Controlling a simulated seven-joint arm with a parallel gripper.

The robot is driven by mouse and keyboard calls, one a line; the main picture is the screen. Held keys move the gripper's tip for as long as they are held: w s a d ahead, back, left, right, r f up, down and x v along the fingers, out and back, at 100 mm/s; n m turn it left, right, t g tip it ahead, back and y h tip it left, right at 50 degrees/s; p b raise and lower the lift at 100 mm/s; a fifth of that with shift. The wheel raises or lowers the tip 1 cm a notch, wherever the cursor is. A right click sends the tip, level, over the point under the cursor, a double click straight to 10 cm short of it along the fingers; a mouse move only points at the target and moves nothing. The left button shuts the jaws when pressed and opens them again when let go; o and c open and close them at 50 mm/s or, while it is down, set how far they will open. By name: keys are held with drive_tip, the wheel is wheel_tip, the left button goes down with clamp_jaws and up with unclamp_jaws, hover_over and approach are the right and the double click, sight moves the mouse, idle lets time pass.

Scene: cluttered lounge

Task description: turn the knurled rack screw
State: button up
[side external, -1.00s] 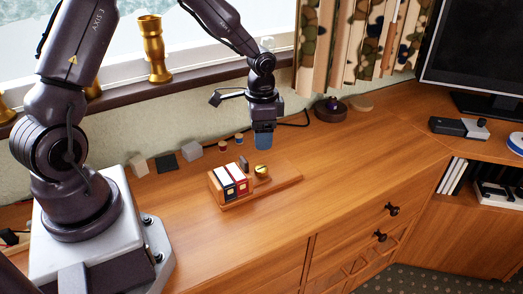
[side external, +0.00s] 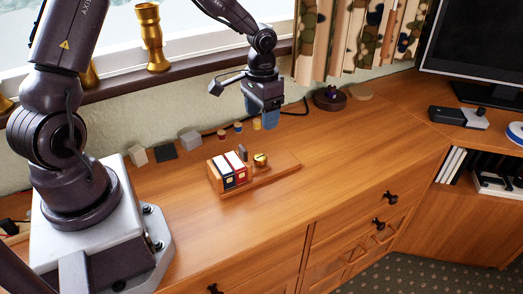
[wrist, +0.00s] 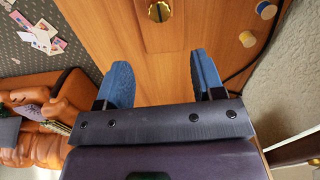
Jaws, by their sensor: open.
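The knurled rack screw is a round brass knob (side external: 260,159) on a low wooden rack (side external: 285,168) on the sideboard. In the wrist view the brass screw (wrist: 159,11) shows at the top edge, partly cut off, with a dark slot across its face. My gripper (side external: 271,122) is above and behind the rack in the side view, apart from the screw. In the wrist view its two blue fingers (wrist: 162,80) stand wide apart with bare wood between them. Nothing is held.
Books (side external: 229,174) stand in the rack's left part beside a grey upright piece (side external: 242,152). Small spools (side external: 238,127) and blocks (side external: 190,140) line the wall. A dark round base (side external: 328,99) sits at the back right. The sideboard top right of the rack is clear.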

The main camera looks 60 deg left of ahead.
sight(262, 157)
wheel_tip(262, 157, down, 13)
drive_tip(key=shift+r, duration=0.1)
idle(0.3)
drive_tip(key=shift+c, duration=0.4)
drive_tip(key=c, duration=0.9)
drive_tip(key=shift+o, duration=0.2)
drive_tip(key=m, duration=0.4)
drive_tip(key=shift+d+m, duration=0.1)
drive_tip(key=shift+m, duration=0.2)
drive_tip(key=o, duration=0.9)
drive_tip(key=shift+o, duration=0.2)
drive_tip(key=shift+r, duration=0.1)
wheel_tip(262, 157, up, 13)
